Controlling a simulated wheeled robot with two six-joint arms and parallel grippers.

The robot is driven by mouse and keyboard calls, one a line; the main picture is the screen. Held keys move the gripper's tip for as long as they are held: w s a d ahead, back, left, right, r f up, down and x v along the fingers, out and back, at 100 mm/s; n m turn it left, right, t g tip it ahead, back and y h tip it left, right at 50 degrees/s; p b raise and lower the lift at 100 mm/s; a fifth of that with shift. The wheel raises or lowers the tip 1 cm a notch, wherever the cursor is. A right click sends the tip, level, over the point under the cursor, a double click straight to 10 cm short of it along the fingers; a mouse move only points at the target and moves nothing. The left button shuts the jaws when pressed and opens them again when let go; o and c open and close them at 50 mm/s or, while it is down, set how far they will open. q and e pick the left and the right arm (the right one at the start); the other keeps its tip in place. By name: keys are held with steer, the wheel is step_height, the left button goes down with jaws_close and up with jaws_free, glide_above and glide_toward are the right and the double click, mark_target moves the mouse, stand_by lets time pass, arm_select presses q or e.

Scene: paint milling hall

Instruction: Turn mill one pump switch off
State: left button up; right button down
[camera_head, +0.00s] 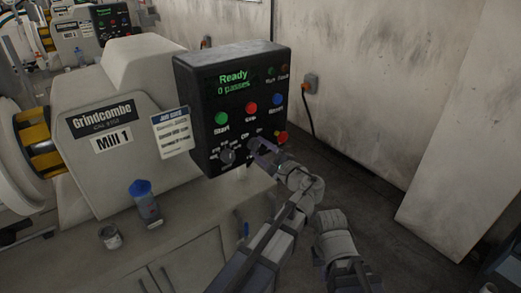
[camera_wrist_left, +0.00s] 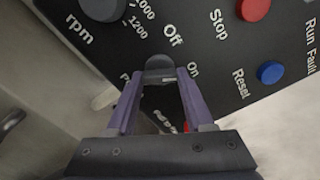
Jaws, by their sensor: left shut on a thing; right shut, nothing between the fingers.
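The mill one control panel (camera_head: 203,95) is a black box whose display (camera_head: 233,79) reads "Ready 0 passes". My left gripper (camera_head: 259,147) reaches its lower part. In the left wrist view, the left fingers (camera_wrist_left: 160,72) are closed around a dark grey knob, the pump switch (camera_wrist_left: 158,63), between the "Off" and "On" labels. I cannot tell which way the knob points. In the head view the gripper mostly hides the switch. My right gripper (camera_head: 329,218) is shut and empty, below and right of the panel, apart from it.
Green Start (camera_head: 222,118), red Stop (camera_head: 251,107) and blue Reset (camera_head: 278,100) buttons sit above the switch. An rpm knob (camera_head: 227,156) is to its left, a red emergency button (camera_head: 281,136) to its right. A blue-capped bottle (camera_head: 145,205) and small can (camera_head: 110,238) stand on the bench.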

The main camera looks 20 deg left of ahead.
arm_select(q)
jaws_close()
steer(key=shift+n, duration=0.3)
steer(key=n, duration=1.1)
steer(key=shift+n, duration=0.3)
stand_by(0.3)
steer(key=o, duration=0.7)
jaws_free()
steer(key=shift+o, duration=0.2)
steer(key=shift+s, duration=0.1)
